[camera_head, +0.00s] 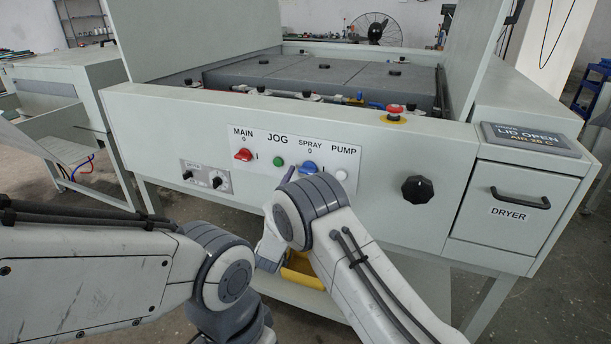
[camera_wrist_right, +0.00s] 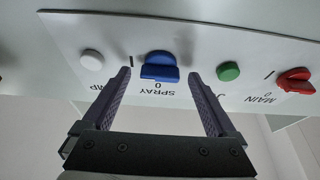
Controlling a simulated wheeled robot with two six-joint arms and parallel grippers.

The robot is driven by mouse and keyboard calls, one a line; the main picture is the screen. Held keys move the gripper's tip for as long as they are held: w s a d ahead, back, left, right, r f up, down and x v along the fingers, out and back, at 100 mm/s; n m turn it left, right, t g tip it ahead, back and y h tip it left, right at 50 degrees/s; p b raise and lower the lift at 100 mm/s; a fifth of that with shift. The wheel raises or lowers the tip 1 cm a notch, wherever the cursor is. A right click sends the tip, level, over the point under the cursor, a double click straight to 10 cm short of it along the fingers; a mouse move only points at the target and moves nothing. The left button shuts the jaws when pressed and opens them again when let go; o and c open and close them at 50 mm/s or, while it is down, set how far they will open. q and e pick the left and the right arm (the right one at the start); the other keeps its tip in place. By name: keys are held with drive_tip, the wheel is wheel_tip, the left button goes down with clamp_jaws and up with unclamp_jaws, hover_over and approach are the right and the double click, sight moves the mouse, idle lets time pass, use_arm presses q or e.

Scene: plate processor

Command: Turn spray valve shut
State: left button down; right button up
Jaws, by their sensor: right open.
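The blue spray knob (camera_head: 308,168) is on the white label panel under the word SPRAY and a 0. In the right wrist view, upside down, the blue knob (camera_wrist_right: 161,68) has its grip bar lying roughly crosswise, between the 0 below and an I mark to the left. My right gripper (camera_wrist_right: 163,82) is open, its two fingers on either side of the knob with gaps; I cannot tell whether their tips reach its depth. In the head view my right gripper (camera_head: 288,177) is mostly hidden behind my right wrist. My left gripper is not visible; only my left arm shows.
Beside the knob are a white pump button (camera_head: 341,175), a green jog button (camera_head: 278,161) and a red main knob (camera_head: 243,155). A black knob (camera_head: 417,189) and the dryer drawer (camera_head: 511,209) are further right. A red emergency button (camera_head: 394,110) stands on top.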

drive_tip(key=shift+w+d+r, duration=0.15)
drive_tip(key=shift+w, duration=0.15)
drive_tip(key=c, duration=1.4)
drive_tip(key=shift+o, duration=0.2)
